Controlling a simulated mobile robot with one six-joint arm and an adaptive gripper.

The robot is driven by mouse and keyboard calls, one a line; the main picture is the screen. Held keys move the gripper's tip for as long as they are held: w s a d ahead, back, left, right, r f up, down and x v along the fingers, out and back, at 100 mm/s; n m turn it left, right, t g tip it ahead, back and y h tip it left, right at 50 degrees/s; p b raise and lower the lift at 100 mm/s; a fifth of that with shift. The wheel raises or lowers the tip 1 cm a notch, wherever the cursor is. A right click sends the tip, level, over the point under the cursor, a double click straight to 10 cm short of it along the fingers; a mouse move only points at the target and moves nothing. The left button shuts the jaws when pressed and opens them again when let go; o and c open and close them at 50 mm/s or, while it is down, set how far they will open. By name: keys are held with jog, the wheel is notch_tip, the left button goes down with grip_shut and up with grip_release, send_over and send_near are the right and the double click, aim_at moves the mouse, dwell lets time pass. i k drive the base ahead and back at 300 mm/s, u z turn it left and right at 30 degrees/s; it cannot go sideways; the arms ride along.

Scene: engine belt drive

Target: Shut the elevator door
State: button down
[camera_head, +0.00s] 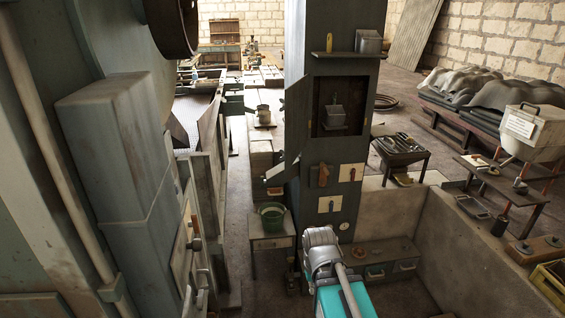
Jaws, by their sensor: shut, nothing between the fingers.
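The elevator is a tall dark grey column (300,80) in the middle of the view. Its square opening shows a small grey container (335,117) standing inside. The elevator door (298,118) is a dark panel hinged at the left side of the opening. It stands open, swung out to the left, seen at a steep angle. My arm, grey and teal, rises from the bottom centre, below the opening and apart from the door. No gripper fingers can be made out on it.
Below the opening are a red lever (323,175) and pale switch plates (330,204). An angled metal tray (281,171) juts out left of the column under the door. A green bucket (271,216) stands on a small table. A low wall (455,245) lies right.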

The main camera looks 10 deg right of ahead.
aim_at(297, 95)
jog(key=u, duration=0.05)
jog(key=i, duration=1)
jog(key=z, duration=0.05)
